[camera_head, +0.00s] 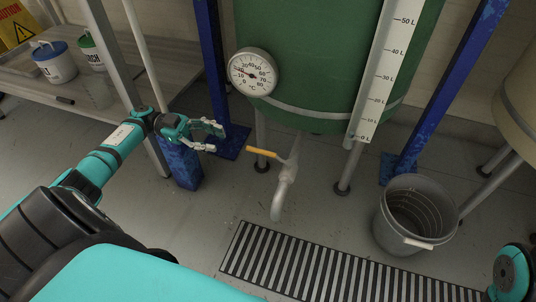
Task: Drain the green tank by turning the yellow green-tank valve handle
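The green tank (330,50) stands on legs at the top middle, with a round dial thermometer and a white litre scale on its front. Below it a grey drain pipe (281,190) bends down toward the floor. The yellow valve handle (262,152) sticks out to the left from the top of this pipe, roughly level. My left gripper (218,138) is left of the handle, its fingers apart and pointing toward the handle. It is empty, with a gap between it and the handle. My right gripper is out of view; only a teal arm part shows at bottom right.
A striped floor grate (320,272) lies below the pipe outlet. A grey bucket (385,232) stands to the right. Blue posts (212,70) flank the tank. A table (90,88) with white tubs is at the left. A beige tank (520,90) is at the right edge.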

